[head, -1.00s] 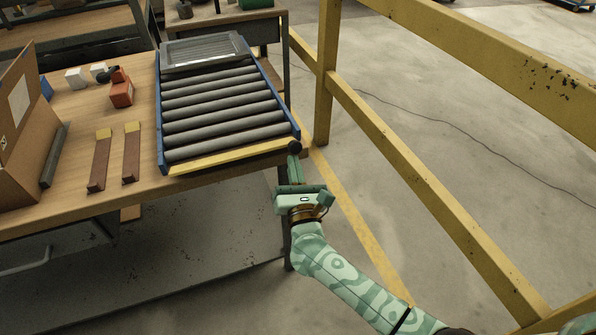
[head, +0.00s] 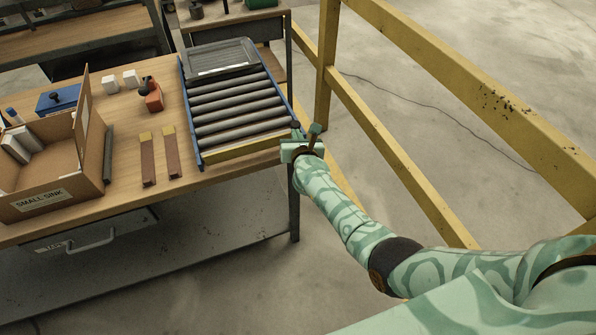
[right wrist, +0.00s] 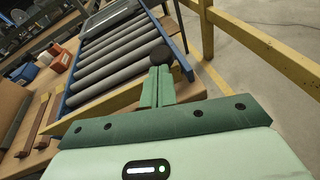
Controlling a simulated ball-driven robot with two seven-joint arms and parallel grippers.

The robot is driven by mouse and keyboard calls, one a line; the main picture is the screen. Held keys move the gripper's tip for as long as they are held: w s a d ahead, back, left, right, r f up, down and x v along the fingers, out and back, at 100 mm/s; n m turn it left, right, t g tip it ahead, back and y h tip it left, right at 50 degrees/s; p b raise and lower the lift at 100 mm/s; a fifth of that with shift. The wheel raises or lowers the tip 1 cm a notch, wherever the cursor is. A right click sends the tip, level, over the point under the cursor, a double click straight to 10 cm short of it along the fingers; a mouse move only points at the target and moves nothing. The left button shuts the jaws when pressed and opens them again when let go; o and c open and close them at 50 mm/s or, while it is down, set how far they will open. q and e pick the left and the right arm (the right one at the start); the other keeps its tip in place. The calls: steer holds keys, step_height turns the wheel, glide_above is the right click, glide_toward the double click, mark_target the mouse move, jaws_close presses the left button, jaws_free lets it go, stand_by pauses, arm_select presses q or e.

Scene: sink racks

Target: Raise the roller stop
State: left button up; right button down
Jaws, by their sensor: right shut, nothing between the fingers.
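The roller stop is the yellow bar (head: 240,149) across the front end of the roller conveyor (head: 236,105); it also shows in the right wrist view (right wrist: 100,112). A dark round knob (right wrist: 161,54) is at the bar's right end. My right gripper (head: 299,137) is at the conveyor's front right corner. In the right wrist view its shut, empty fingers (right wrist: 158,80) point at the knob, with their tips close to it. I cannot tell whether they touch it. The bar looks low, along the conveyor's front edge. My left gripper is not in view.

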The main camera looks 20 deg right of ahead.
mark_target(292, 125)
steer(key=shift+w+r, duration=0.35)
steer(key=shift+w, duration=0.3)
steer(key=shift+w+r, duration=0.35)
steer(key=shift+w, duration=0.3)
steer(key=shift+w+r, duration=0.1)
steer(key=shift+r, duration=0.15)
steer(key=shift+a, duration=0.1)
